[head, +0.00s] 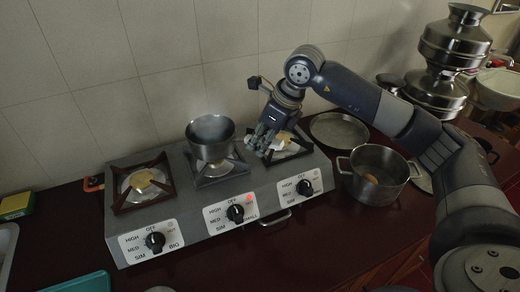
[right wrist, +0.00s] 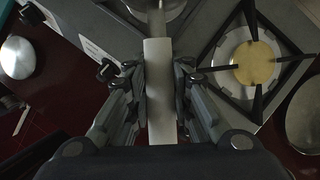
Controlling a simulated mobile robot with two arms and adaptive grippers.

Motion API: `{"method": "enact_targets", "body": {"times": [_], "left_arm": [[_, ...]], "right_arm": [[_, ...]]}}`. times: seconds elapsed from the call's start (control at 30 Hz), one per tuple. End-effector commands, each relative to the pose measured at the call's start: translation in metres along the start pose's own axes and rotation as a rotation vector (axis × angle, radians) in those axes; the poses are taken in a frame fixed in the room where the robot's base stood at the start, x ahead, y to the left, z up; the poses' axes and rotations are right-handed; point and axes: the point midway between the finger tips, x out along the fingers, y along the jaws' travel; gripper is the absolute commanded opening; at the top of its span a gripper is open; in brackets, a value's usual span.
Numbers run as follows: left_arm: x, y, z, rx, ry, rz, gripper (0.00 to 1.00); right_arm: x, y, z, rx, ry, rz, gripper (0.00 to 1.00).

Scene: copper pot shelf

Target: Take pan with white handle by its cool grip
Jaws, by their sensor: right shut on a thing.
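The pan (head: 211,137) is a grey metal pan on the middle burner of the stove. Its white handle (right wrist: 159,95) runs straight between my fingers in the right wrist view, and the pan's edge (right wrist: 160,8) shows at the top there. My right gripper (head: 263,139) reaches in from the right over the stove, beside the pan; in the right wrist view the gripper (right wrist: 160,88) is shut on the white handle, with a finger on each side. In the head view the fingers hide most of the handle. My left gripper is not in view.
The grey stove (head: 195,200) has burners left and right of the pan; the middle knob (head: 235,213) has a red light by it. A two-handled pot (head: 378,172) and a round tray (head: 339,130) stand to the right. A tiled wall (head: 170,60) is close behind.

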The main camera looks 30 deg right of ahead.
Motion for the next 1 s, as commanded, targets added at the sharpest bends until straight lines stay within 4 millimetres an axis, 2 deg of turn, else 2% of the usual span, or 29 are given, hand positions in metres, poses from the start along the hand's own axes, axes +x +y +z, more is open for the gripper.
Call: {"method": "enact_targets", "body": {"times": [0.07,0.37,0.7,1.0], "left_arm": [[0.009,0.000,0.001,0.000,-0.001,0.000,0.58],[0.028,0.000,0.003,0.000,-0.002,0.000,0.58],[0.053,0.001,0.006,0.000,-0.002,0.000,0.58],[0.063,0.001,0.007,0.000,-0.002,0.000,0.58]], "right_arm": [[-0.011,-0.001,0.007,-0.002,-0.013,-0.003,0.00],[-0.028,0.029,-0.027,-0.002,-0.009,-0.004,0.00],[-0.053,0.072,-0.073,-0.001,-0.007,-0.006,0.00],[-0.069,0.096,-0.096,-0.001,-0.008,-0.003,0.00]]}}
